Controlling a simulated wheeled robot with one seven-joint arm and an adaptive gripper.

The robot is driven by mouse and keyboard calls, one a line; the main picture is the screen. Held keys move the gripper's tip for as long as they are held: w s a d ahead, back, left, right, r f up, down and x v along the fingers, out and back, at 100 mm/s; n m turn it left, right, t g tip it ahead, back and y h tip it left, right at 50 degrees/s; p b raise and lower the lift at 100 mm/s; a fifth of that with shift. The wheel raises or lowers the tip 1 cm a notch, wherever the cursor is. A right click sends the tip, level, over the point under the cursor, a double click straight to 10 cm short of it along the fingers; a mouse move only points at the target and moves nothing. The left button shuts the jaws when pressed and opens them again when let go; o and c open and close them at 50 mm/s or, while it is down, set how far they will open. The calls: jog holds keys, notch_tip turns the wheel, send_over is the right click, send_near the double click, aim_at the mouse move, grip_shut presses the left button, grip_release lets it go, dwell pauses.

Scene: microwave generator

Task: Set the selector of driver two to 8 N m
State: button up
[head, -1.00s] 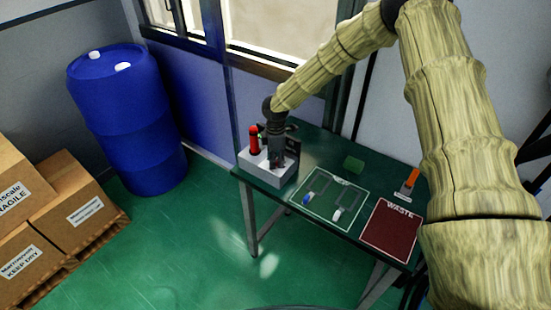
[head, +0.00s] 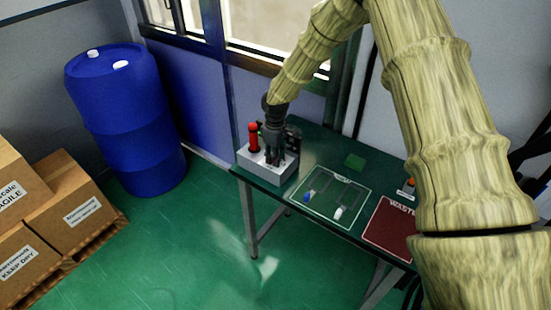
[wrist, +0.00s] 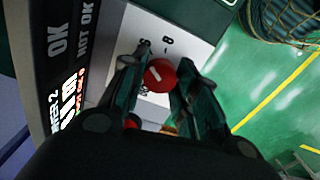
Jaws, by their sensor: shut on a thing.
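The light grey driver box (head: 262,172) stands on the left end of the green table, with a red upright cylinder (head: 253,137) on it. My gripper (head: 275,160) points down onto the box, right of that cylinder. In the wrist view, my gripper (wrist: 161,72) is shut on a round red selector knob (wrist: 160,80), one finger on each side. The knob bears a short white mark toward its upper left. Small dark characters stand on the white panel (wrist: 185,38) above the knob; one looks like an 8. The lower scale is partly hidden by the fingers.
A dark display (wrist: 65,75) reading OK, NOT OK and a driver 2 line stands left of the knob. A blue drum (head: 125,120) stands left.

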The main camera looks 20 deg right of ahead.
jog(key=m, duration=0.3)
jog(key=m+b, duration=0.1)
jog(key=shift+w+r+m, duration=0.2)
jog(key=shift+w+m, duration=0.05)
jog(key=shift+m, duration=0.05)
jog(key=shift+m+b, duration=0.45)
jog(key=shift+m, duration=1.55)
jog(key=o, duration=0.8)
jog(key=shift+o, duration=1.2)
jog(key=shift+s, duration=0.1)
jog(key=shift+f, duration=0.1)
